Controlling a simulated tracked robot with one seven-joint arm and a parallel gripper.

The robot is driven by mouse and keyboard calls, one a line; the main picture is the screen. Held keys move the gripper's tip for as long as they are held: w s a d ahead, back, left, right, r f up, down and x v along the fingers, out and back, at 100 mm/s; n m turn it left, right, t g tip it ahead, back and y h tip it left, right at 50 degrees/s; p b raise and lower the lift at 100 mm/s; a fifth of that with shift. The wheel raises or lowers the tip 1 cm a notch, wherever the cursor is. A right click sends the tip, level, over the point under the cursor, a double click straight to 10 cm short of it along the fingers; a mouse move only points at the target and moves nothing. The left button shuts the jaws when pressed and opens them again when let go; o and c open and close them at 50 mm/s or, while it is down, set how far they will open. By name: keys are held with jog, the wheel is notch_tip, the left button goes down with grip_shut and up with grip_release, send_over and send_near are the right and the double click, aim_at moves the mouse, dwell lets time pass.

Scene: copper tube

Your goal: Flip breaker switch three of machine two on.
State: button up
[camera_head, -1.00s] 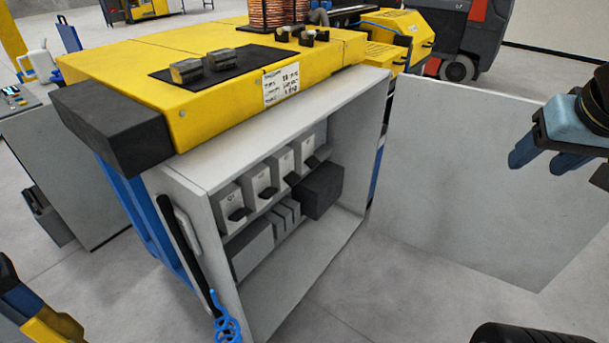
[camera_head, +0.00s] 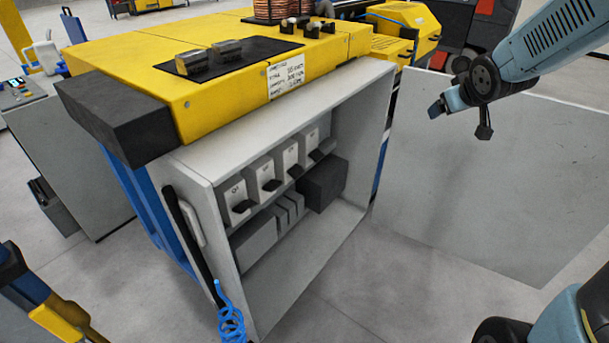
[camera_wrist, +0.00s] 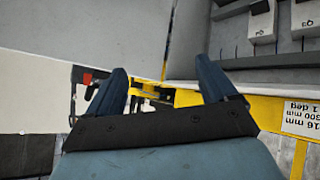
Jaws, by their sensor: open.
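The machine's grey cabinet (camera_head: 205,167) stands open under a yellow top. Inside is a row of several white breaker switches with dark levers. The third from the left (camera_head: 291,153) is between its neighbours; its levers all look alike and I cannot tell on from off. Two white breakers show at the top right of the wrist view, one of them nearer the middle (camera_wrist: 262,22). My gripper (camera_head: 437,108) is right of the cabinet, in front of the open door, apart from the switches. In the wrist view my gripper (camera_wrist: 162,80) is open and empty between two spread fingers.
The open grey door (camera_head: 480,180) spreads to the right of the cabinet. A dark box (camera_head: 325,184) sits under the right breakers. A blue coiled cable (camera_head: 231,322) hangs at the cabinet's front left. The floor in front is clear.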

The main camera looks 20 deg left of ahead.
jog(key=w+a+f+n+y, duration=0.3)
jog(key=w+a+f, duration=0.3)
jog(key=w+f, duration=0.15)
jog(key=n+g+y, duration=0.3)
jog(key=n+y, duration=0.1)
jog(key=y, duration=0.8)
send_near(296, 171)
jog(key=f+x, duration=0.1)
jog(key=x, duration=0.6)
jog(key=shift+w+a, duration=0.3)
jog(key=shift+c, duration=0.3)
